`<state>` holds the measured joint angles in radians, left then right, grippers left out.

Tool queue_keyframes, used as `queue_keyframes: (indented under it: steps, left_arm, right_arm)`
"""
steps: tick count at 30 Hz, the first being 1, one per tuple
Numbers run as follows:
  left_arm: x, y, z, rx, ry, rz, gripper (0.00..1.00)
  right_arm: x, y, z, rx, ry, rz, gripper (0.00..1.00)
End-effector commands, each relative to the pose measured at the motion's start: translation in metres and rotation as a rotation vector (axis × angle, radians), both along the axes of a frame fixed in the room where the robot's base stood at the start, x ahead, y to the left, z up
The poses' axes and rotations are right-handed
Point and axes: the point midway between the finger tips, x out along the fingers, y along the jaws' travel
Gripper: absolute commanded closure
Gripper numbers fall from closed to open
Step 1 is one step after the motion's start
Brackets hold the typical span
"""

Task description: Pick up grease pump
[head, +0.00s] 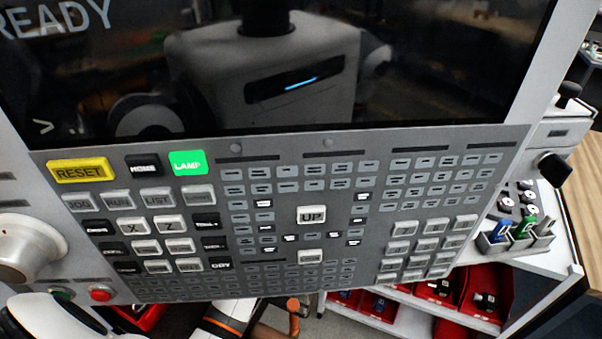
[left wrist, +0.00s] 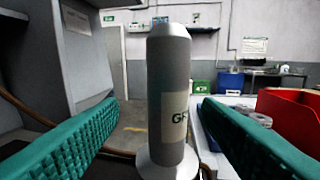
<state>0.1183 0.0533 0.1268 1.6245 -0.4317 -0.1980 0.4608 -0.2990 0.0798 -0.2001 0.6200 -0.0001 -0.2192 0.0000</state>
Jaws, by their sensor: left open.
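The grease pump (left wrist: 168,75) is a grey upright cylinder with a pale label starting "GR" and a wider, lighter foot. It stands in the middle of the left wrist view. My left gripper (left wrist: 159,104) is open, with one green ribbed finger on each side of the pump. A gap shows between each finger and the cylinder, so neither finger visibly touches it. The lower end of the pump is cut off by the picture edge. In the head view I cannot make out the pump or the gripper behind the control panel. My right gripper is not in view.
The machine control panel (head: 330,220) fills most of the head view. A white shelf with red bins (head: 486,292) and a small grey holder (head: 493,245) stands at the right. In the left wrist view, a red bin (left wrist: 290,115) stands right of the pump, near the right finger.

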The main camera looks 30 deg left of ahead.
Motion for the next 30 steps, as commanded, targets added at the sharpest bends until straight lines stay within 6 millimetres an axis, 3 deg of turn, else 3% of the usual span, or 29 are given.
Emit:
queue_keyframes:
  steps: [6, 10, 20, 30]
  left_arm:
    - [0.029, -0.001, -0.011, 0.000, -0.002, -0.001, 0.41]
    - [0.045, 0.002, -0.009, 0.000, -0.001, -0.001, 0.41]
    - [0.052, 0.004, -0.007, 0.000, 0.001, -0.001, 0.41]
    - [0.052, 0.004, -0.005, 0.000, -0.002, -0.001, 0.94]
  right_arm:
    - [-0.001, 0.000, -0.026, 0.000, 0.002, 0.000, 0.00]
    - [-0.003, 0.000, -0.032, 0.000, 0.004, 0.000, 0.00]
    - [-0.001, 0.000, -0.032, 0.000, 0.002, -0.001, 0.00]
    - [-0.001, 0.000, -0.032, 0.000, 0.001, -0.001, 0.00]
